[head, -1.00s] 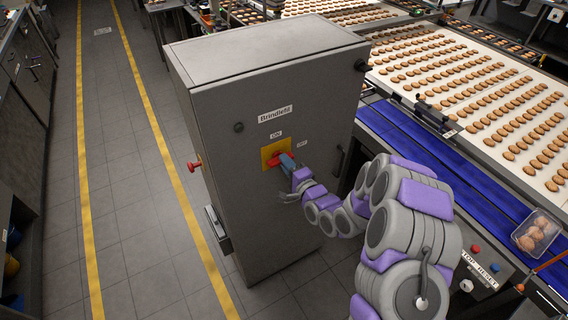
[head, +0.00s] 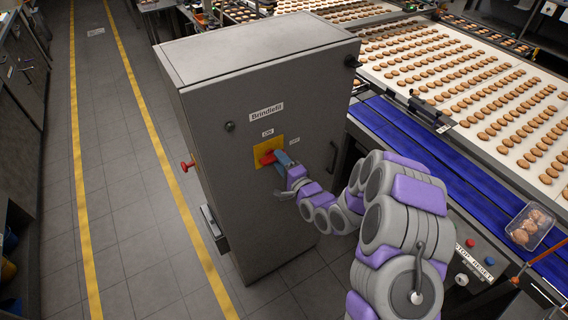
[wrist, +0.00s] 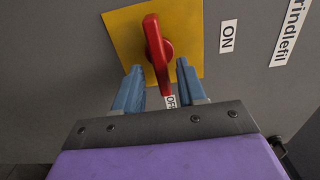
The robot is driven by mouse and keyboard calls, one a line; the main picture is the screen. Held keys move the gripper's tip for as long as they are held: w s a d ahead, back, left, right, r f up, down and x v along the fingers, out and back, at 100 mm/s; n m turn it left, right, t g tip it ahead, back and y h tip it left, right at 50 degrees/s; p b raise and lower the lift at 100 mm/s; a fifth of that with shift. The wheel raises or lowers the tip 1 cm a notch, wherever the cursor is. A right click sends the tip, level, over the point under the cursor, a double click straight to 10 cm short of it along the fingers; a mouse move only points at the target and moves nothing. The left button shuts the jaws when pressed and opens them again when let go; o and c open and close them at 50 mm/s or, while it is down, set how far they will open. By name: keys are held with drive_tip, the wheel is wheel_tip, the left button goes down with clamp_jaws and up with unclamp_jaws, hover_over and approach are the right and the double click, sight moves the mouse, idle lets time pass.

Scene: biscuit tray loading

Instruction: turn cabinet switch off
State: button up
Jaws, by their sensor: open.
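The grey cabinet (head: 262,85) stands in the middle of the head view. Its front bears a yellow plate (head: 262,146) with a red rotary switch handle (head: 267,158), an ON label (head: 267,133) above and another label (head: 294,139) to the right. My gripper (head: 286,162) is at the switch, coming from the right. In the wrist view the red handle (wrist: 158,52) is long and slightly tilted, its lower end pointing at the partly hidden OFF label (wrist: 170,102). The open blue fingers (wrist: 159,68) stand either side of its lower part, with gaps visible.
A black door handle (head: 333,157) is on the cabinet front, right of my gripper. A red knob (head: 187,165) sticks out from the left side. A biscuit conveyor (head: 400,125) runs along the right. The floor aisle (head: 130,180) at left is clear.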

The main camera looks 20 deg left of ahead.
drive_tip(key=p+v, duration=0.5)
drive_tip(key=v, duration=1.2)
drive_tip(key=shift+d, duration=0.35)
drive_tip(key=shift+a, duration=0.1)
drive_tip(key=shift+f, duration=0.1)
